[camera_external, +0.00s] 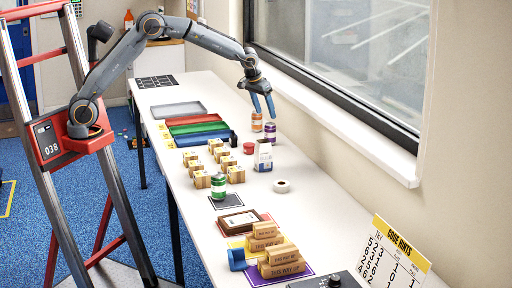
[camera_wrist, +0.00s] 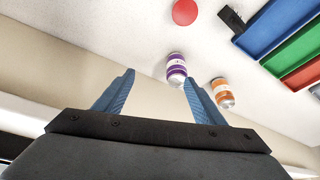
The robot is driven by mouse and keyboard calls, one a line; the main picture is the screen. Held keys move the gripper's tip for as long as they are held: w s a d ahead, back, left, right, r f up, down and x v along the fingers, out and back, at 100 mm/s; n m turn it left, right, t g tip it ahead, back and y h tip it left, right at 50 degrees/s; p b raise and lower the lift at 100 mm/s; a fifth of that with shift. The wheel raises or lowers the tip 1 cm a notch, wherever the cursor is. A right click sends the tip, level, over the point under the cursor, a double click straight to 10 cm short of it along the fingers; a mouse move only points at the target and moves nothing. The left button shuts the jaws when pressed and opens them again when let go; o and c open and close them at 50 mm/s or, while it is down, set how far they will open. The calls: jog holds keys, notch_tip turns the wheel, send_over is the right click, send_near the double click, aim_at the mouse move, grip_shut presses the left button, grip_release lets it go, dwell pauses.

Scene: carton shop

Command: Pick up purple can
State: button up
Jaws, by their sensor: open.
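The purple can (camera_external: 270,133) stands on the white table near the window side, with a pale label band around it. In the wrist view the purple can (camera_wrist: 176,70) shows beyond the fingertips, between their lines and nearer the right finger. My gripper (camera_external: 262,106) has blue fingers pointing down above and close to the cans. In the wrist view my gripper (camera_wrist: 158,78) is open, with nothing between its fingers. An orange can (camera_external: 257,122) stands just behind the purple one. It also shows in the wrist view (camera_wrist: 222,93), right of the right finger.
Red (camera_external: 189,120), green (camera_external: 198,130) and blue (camera_external: 205,139) trays lie to the left. Several small boxes (camera_external: 201,179) stand nearer the camera. The window wall borders the right.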

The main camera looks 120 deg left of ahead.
jog(key=n, duration=0.1)
send_over(270, 131)
jog(key=s, duration=0.2)
jog(key=f, duration=0.5)
jog(key=shift+w+d+f, duration=0.15)
jog(key=shift+d+f, duration=0.05)
jog(key=shift+f, duration=0.05)
jog(key=shift+s+p+x, duration=0.2)
jog(key=shift+p+x, duration=1.45)
jog(key=shift+x, duration=2.4)
jog(key=shift+a+y, duration=0.15)
jog(key=shift+y, duration=0.15)
